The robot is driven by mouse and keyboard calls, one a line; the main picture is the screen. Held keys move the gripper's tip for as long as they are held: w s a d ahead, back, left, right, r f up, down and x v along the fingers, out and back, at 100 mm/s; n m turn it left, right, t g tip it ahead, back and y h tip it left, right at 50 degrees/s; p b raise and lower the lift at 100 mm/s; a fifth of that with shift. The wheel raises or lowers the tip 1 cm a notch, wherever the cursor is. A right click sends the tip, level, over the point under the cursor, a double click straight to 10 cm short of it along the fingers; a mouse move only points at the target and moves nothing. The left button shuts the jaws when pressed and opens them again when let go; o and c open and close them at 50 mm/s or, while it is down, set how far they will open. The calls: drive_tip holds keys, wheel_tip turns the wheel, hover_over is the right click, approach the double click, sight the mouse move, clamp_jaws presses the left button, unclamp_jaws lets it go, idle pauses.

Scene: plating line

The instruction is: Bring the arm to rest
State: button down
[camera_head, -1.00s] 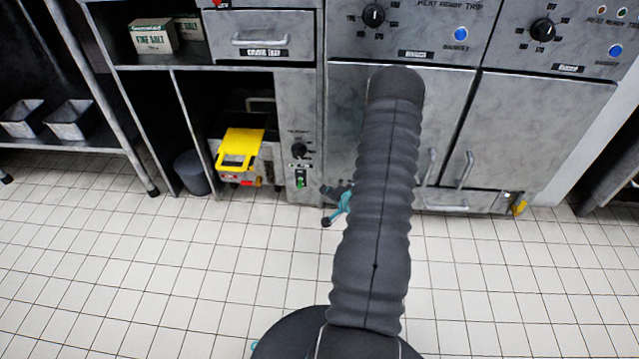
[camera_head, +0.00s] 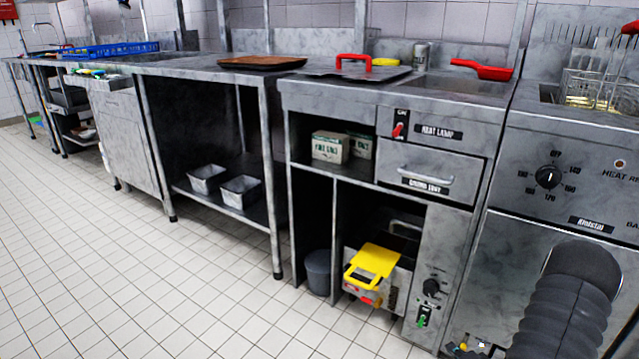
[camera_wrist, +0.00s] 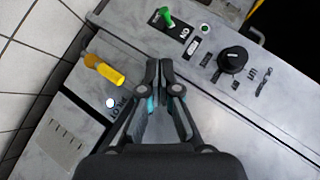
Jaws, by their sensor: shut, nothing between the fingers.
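My gripper (camera_wrist: 158,68) is shut and empty in the wrist view, with its fingertips together in front of a grey metal control panel (camera_wrist: 215,85). The panel carries a green toggle switch (camera_wrist: 168,19) near the top, a black knob (camera_wrist: 233,60) to the right of the fingers and a yellow handle (camera_wrist: 104,71) to the left. I cannot tell whether the fingertips touch the panel. In the head view my dark ribbed arm (camera_head: 565,315) rises at the bottom right. The gripper itself is not clearly seen there.
A steel counter holds a red-handled press (camera_head: 367,62), a red pan (camera_head: 482,69) and a brown board (camera_head: 262,62). Below are salt boxes (camera_head: 327,147), a yellow-topped unit (camera_head: 372,262) and a grey bin (camera_head: 318,272). A fryer (camera_head: 560,150) stands right. The tiled floor (camera_head: 130,260) at left is clear.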

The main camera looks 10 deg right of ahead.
drive_tip(key=s+f+n+g, duration=0.3)
drive_tip(key=s+f+g, duration=0.3)
drive_tip(key=s+f, duration=0.2)
drive_tip(key=s+r+n+g+h, duration=0.1)
drive_tip(key=s+r+g, duration=0.3)
drive_tip(key=s+r, duration=0.1)
drive_tip(key=s+a+r+n+t+p, duration=0.1)
drive_tip(key=s+a+r+n, duration=0.1)
drive_tip(key=a+r, duration=0.8)
drive_tip(key=s+a+r+n+t+p, duration=0.1)
drive_tip(key=a+r+n, duration=0.3)
drive_tip(key=a+r, duration=0.7)
drive_tip(key=s+a+r+n+t+y+p, duration=0.1)
drive_tip(key=s+a+r+n, duration=0.2)
drive_tip(key=a+r, duration=0.7)
wheel_tip(320, 180, up, 16)
drive_tip(key=shift+s+a+f+n+p, duration=0.15)
drive_tip(key=shift+s+f+n+p, duration=0.15)
drive_tip(key=shift+s, duration=0.25)
